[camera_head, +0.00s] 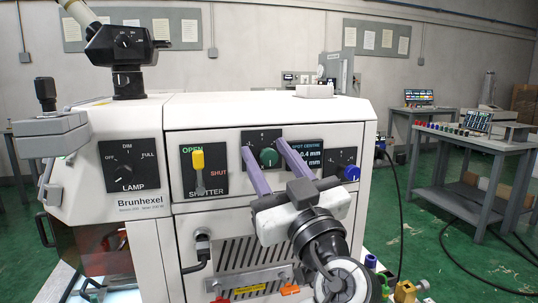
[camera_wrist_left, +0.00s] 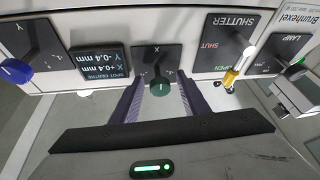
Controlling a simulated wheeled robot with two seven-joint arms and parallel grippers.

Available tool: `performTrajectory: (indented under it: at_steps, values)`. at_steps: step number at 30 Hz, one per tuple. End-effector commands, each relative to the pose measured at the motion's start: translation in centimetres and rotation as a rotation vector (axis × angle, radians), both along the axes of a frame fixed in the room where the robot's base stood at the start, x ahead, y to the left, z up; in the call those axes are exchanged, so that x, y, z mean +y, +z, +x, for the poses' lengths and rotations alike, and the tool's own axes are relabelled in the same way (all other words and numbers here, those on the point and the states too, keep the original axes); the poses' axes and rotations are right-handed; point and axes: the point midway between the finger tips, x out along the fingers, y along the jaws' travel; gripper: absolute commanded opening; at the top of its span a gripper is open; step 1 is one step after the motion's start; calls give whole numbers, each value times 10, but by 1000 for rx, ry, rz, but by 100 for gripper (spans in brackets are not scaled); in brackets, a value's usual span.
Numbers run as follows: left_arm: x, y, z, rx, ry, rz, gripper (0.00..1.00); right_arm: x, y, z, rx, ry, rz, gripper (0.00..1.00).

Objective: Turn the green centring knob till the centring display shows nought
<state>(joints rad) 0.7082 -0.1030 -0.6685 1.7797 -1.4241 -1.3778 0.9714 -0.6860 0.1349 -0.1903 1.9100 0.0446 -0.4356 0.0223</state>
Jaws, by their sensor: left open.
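The green knob (camera_head: 268,157) sits on a black panel on the front of the machine; it also shows upside down in the left wrist view (camera_wrist_left: 160,87), on a plate marked X. My left gripper (camera_head: 264,149) is open, its two purple fingers one on each side of the knob; the left wrist view shows gaps between fingers and knob. The spot centre display (camera_wrist_left: 101,63) reads X +0.4 mm and Y -0.4 mm in the left wrist view. In the head view a finger covers part of the display (camera_head: 314,158). My right gripper is not in view.
A blue knob (camera_head: 351,173) on the Y plate is right of the display. The yellow shutter lever (camera_head: 198,160) and the lamp dial (camera_head: 124,161) are to the left. A microscope head (camera_head: 122,46) stands on top. Grey tables (camera_head: 480,150) stand behind at right.

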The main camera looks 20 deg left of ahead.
Motion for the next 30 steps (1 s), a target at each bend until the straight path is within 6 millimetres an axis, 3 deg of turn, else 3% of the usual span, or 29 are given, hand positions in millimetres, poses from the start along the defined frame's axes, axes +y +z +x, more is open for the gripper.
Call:
performTrajectory:
  at_steps: [2,9,19,30]
  values:
    - [0,0,0,0,0,0,40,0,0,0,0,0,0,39]
    - [0,0,0,0,0,0,1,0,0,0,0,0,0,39]
    - [1,-3,-1,99,0,143,1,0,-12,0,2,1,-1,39]
    - [0,0,-1,235,2,347,1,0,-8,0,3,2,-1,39]
